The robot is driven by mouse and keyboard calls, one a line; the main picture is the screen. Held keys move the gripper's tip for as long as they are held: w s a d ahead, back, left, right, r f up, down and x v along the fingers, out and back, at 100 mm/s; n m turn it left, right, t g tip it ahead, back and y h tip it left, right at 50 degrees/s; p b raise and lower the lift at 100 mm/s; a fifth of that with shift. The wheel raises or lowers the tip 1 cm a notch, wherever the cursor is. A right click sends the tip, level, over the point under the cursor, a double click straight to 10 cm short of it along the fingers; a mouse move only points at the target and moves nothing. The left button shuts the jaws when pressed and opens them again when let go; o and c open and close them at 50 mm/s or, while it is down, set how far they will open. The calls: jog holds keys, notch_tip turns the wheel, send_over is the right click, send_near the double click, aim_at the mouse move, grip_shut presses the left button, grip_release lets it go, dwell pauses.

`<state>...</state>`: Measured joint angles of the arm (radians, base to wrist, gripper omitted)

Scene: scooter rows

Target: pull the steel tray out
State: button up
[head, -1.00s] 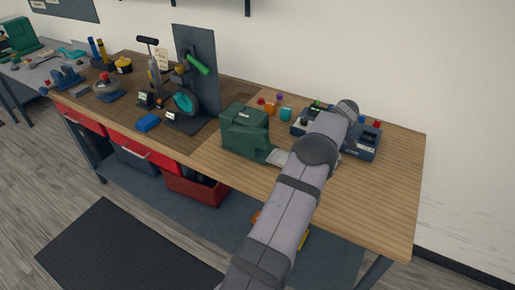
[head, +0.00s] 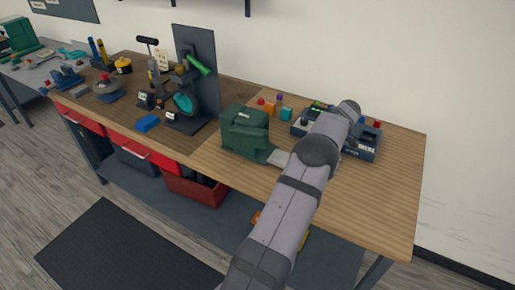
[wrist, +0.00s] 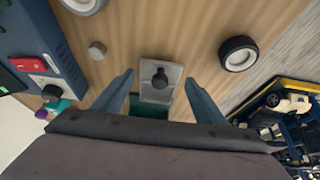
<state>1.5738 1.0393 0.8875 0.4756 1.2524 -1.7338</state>
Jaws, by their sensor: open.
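The steel tray (head: 279,158) is a small flat grey plate sticking out from the base of the dark green machine (head: 245,132) on the wooden bench. In the wrist view the tray (wrist: 174,95) lies ahead with a dark round knob (wrist: 160,78) standing on it. My gripper (wrist: 159,77) is open. Its two fingers are on either side of the tray and knob in the picture, with gaps showing between. I cannot tell how far above they are. A strip of the green machine shows behind the tray. In the head view my arm hides the gripper.
A blue-grey device (wrist: 35,50) with a red switch is at the left of the wrist view. The bench front (head: 380,215) is clear.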

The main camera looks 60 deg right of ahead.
jog(key=shift+r, duration=0.15)
jog(key=shift+r+p, duration=1.8)
jog(key=shift+r, duration=1.1)
jog(key=shift+w, duration=0.1)
jog(key=w+a+g+y+p, duration=0.1)
jog(key=w+a+g, duration=0.1)
jog(key=w+a, duration=0.65)
jog(key=w+a+m+g+y+p, duration=0.15)
jog(key=w+a, duration=0.25)
jog(key=a, duration=1)
jog(key=w+a+g+y+p, duration=0.15)
jog(key=w+a, duration=0.45)
jog(key=a, duration=0.6)
jog(key=s+a+h+b, duration=0.2)
jog(key=s+a, duration=0.1)
jog(key=a, duration=0.8)
jog(key=s+a+n+h+b, duration=0.1)
jog(key=s+a, duration=0.3)
jog(key=a, duration=0.7)
jog(key=shift+s+a+f+h+b, duration=0.15)
jog(key=shift+s+a+h+b, duration=0.1)
jog(key=shift+h+b, duration=0.25)
